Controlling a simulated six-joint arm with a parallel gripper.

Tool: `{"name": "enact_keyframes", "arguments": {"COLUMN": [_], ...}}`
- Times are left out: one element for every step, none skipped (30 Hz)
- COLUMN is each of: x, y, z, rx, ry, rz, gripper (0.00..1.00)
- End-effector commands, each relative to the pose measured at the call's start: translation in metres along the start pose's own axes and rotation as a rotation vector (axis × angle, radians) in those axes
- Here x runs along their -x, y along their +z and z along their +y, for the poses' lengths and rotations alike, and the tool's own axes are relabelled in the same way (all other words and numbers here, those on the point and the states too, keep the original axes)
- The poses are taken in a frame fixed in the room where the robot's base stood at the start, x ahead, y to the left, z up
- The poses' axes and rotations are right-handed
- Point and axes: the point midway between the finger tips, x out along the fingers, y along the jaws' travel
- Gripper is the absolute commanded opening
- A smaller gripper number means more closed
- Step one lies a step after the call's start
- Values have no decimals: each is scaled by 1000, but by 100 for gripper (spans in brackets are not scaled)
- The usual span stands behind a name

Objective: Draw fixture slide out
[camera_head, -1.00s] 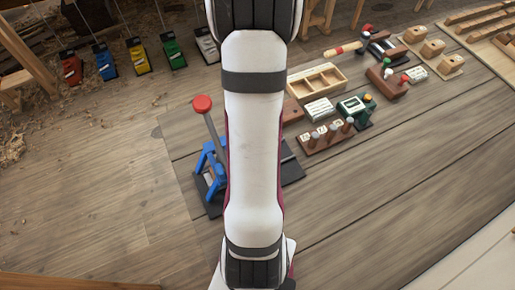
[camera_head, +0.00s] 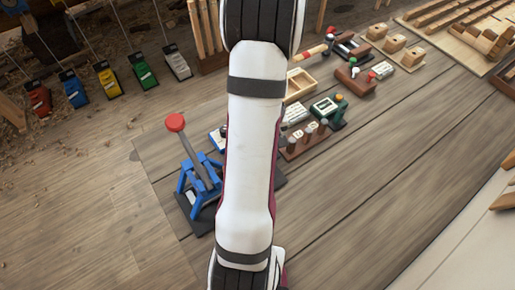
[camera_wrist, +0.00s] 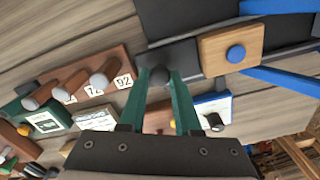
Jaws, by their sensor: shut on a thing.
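My gripper is hidden behind my arm there. How far the slide is out cannot be told.
A wooden rack with several pegs and number labels (camera_wrist: 92,82) lies close left of the gripper. A white-topped blue piece with a dark knob (camera_wrist: 214,115) lies just right of the fingers. Several coloured hanging blocks (camera_head: 107,80) stand at the far left.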

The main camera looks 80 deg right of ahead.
Motion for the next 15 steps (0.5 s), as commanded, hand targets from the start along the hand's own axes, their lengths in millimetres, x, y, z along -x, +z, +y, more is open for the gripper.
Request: {"name": "enact_keyframes", "arguments": {"x": [1, 1, 1, 1, 1, 1, 1, 1, 1, 0, 0, 0, 0, 0, 0], "y": [-1, -1, -1, -1, -1, -1, -1, -1, -1, -1, -1, 0, 0, 0, 0], "z": [0, 0, 0, 0, 0, 0, 0, 0, 0, 0, 0, 0, 0, 0, 0], "rx": [2, 2, 2, 2, 2, 2, 2, 2, 2, 2, 2, 2, 1, 1, 1], "ry": [2, 2, 2, 2, 2, 2, 2, 2, 1, 1, 1, 1, 1, 1, 1], "rz": [3, 3, 3, 3, 3, 3, 3, 3, 3, 3, 2, 2, 2, 2, 1], "gripper": [0, 0, 0, 0, 0, 0, 35, 41, 48, 53, 59, 62, 62, 62, 62]}}
